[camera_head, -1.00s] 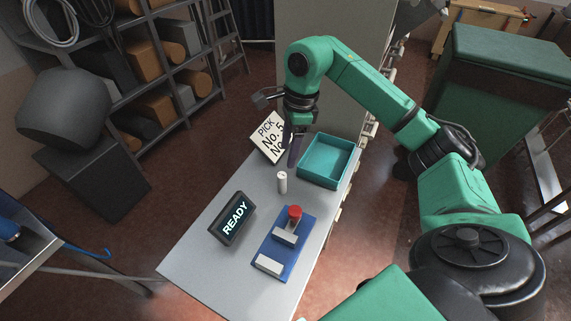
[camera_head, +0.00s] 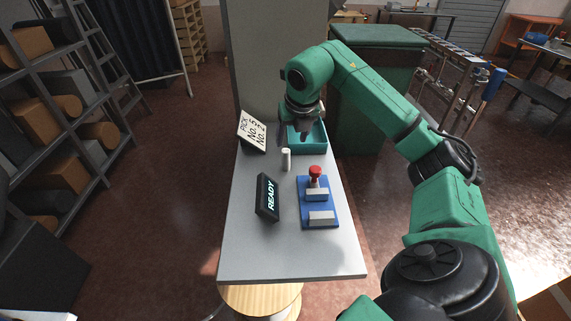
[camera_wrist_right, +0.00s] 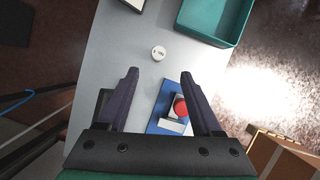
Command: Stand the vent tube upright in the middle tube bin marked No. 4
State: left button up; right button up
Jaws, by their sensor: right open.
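A short white cylinder (camera_head: 286,160) stands upright on the grey table. In the right wrist view its round white top (camera_wrist_right: 158,52) carries small dark lettering that I cannot read. I cannot tell if it is the vent tube. No tube bin marked No. 4 is recognisable. My right gripper (camera_head: 304,132) hangs by the teal tray beyond the cylinder. In the right wrist view its two dark fingers (camera_wrist_right: 160,76) are apart with nothing between them, and the cylinder shows past their tips. My left gripper is not in view.
The table (camera_head: 250,245) also bears a teal tray (camera_head: 318,146), a sign reading PICK No. 5 No. 2 (camera_head: 252,132), a READY display (camera_head: 268,198) and a blue base (camera_head: 332,209) with a red knob (camera_head: 315,173). Shelves (camera_head: 105,85) stand at the left. The table's near end is clear.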

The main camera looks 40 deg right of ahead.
aim_at(287, 153)
jog(key=x, duration=0.3)
jog(key=shift+w+d+f+p, duration=0.2)
jog(key=shift+f+p, duration=0.15)
jog(key=f, duration=0.1)
jog(key=f+p, duration=0.1)
jog(key=w+f+p, duration=0.1)
jog(key=shift+a, duration=0.25)
jog(key=x, duration=0.2)
jog(key=shift+w+d+f, duration=0.2)
jog(key=shift+d+f, duration=0.1)
jog(key=shift+d, duration=0.05)
jog(key=shift+a+r, duration=0.1)
jog(key=shift+a, duration=0.05)
jog(key=c, duration=0.5)
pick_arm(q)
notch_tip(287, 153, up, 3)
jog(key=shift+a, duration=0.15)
pick_arm(e)
grip_shut()
